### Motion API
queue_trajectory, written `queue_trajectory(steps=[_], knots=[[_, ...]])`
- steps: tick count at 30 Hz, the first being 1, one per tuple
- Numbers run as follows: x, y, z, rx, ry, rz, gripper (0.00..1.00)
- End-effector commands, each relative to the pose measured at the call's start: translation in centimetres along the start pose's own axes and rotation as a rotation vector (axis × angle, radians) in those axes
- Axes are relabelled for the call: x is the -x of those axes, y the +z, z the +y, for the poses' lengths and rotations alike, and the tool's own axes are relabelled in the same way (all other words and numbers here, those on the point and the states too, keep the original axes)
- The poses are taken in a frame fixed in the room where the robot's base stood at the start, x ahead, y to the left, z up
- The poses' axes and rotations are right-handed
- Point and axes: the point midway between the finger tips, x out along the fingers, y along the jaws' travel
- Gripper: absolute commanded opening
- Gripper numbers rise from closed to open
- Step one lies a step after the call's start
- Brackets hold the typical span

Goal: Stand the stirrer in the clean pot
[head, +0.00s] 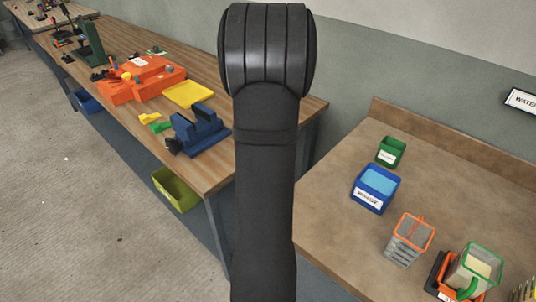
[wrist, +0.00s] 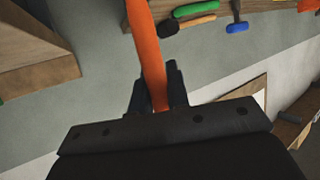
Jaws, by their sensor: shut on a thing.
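My gripper (wrist: 157,88) is shut on a long orange bar, which I take to be the stirrer (wrist: 148,45). The bar runs up out of the top of the wrist view, so its far end is hidden. The gripper and the stirrer do not show in the head view. In the head view, an orange-rimmed see-through pot (head: 402,251) stands on the right-hand bench. A green-rimmed see-through pot (head: 490,258) with pale contents stands in front of it to the right. I cannot tell which is the clean pot.
A blue bin (head: 365,200) and a small green bin (head: 391,152) stand farther back on the right-hand bench (head: 335,190). In the wrist view, hand tools (wrist: 195,15) show at the top.

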Motion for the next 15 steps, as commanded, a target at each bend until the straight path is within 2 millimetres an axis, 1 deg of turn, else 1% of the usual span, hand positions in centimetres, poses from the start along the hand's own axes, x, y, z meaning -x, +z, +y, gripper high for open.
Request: queue_trajectory(steps=[1,3,9,15], knots=[[-0.4,-2.0,1.1,-0.002,0.003,0.008,0.0],[-0.9,-4.0,2.4,0.006,-0.008,0.005,0.0],[-1.9,-7.2,5.2,0.019,-0.035,0.001,0.0],[-2.5,-9.5,8.3,0.024,-0.047,0.0,0.0]])
